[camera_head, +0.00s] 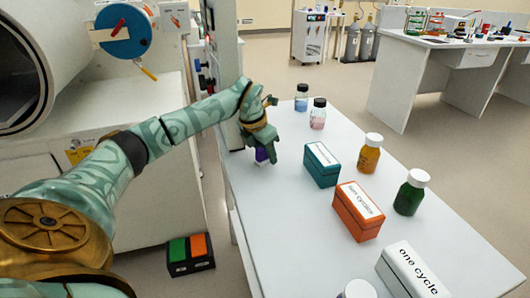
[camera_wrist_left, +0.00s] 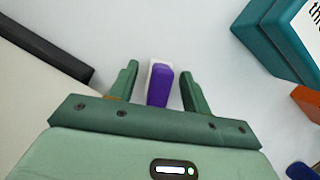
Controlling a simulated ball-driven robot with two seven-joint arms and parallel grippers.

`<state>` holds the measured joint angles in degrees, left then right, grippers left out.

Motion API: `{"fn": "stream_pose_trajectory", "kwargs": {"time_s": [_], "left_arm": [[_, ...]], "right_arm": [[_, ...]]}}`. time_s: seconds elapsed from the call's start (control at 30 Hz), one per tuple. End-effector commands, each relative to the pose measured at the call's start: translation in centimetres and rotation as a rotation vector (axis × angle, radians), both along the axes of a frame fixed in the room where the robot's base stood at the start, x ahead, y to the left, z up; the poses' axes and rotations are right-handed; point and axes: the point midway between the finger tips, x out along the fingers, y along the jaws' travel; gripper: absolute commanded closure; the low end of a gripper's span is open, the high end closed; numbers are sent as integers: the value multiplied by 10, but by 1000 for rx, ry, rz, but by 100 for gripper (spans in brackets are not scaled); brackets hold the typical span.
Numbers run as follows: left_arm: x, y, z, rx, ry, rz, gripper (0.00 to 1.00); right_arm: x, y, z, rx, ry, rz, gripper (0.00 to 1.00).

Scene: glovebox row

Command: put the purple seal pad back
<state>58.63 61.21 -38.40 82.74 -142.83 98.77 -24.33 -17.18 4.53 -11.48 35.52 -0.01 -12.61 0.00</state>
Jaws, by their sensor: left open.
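The purple seal pad (camera_wrist_left: 159,86) lies on the white table, with a white part showing along its far end and side. It also shows in the head view (camera_head: 262,155), partly hidden by my left gripper. My left gripper (camera_wrist_left: 160,82) is open, with one finger on each side of the pad and visible gaps between. In the head view the left gripper (camera_head: 262,150) reaches down over the pad near the table's left edge. My right gripper is in neither view.
On the white table (camera_head: 290,230) stand a teal box (camera_head: 321,170), an orange box (camera_head: 357,215), a white "one cycle" box (camera_head: 405,275), and several bottles, including amber (camera_head: 369,157) and green (camera_head: 409,197). The glovebox cabinet (camera_head: 150,90) stands left.

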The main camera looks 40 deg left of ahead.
Motion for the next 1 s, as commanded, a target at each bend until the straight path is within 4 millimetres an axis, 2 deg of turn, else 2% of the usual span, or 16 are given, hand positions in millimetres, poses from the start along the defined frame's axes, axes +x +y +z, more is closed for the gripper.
{"fn": "stream_pose_trajectory", "kwargs": {"time_s": [0.03,0.2,0.43,0.6,1.0], "left_arm": [[-2,1,13,2,-6,1,52],[-14,2,54,2,-9,1,52],[-29,3,98,0,-7,1,52],[-33,3,110,1,-4,0,52],[-34,3,110,0,-2,1,52]], "right_arm": [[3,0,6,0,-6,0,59],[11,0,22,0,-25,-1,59],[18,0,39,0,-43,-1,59],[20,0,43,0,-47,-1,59],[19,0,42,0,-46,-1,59]]}}
